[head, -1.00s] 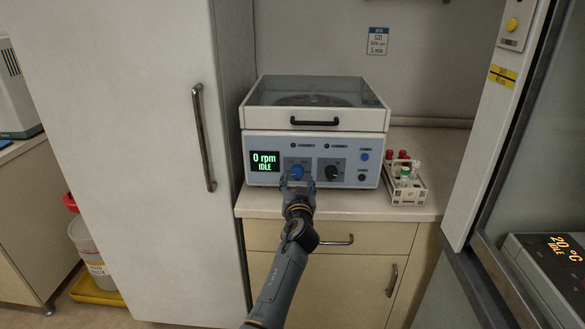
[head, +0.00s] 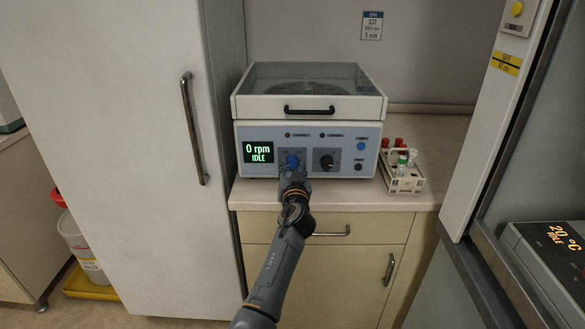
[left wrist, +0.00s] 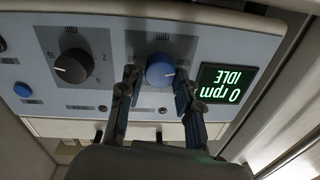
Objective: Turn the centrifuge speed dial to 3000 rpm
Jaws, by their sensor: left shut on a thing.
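The centrifuge (head: 308,108) stands on the counter, its lid down. Its display (head: 258,152) reads "0 rpm" and "IDLE". The blue speed dial (head: 292,161) is right of the display, with a black dial (head: 327,161) beside it. In the left wrist view, upside down, the blue dial (left wrist: 160,70) sits between the fingertips of my left gripper (left wrist: 156,82), one finger on each side. My left gripper (head: 292,170) is shut on the blue dial and hides its lower part in the head view. My right gripper is not in view.
A white rack with capped tubes (head: 402,182) stands on the counter right of the centrifuge. A tall cabinet (head: 110,120) is at the left, with its handle (head: 194,130). A glass-fronted unit (head: 540,160) is at the right. The counter front is mostly clear.

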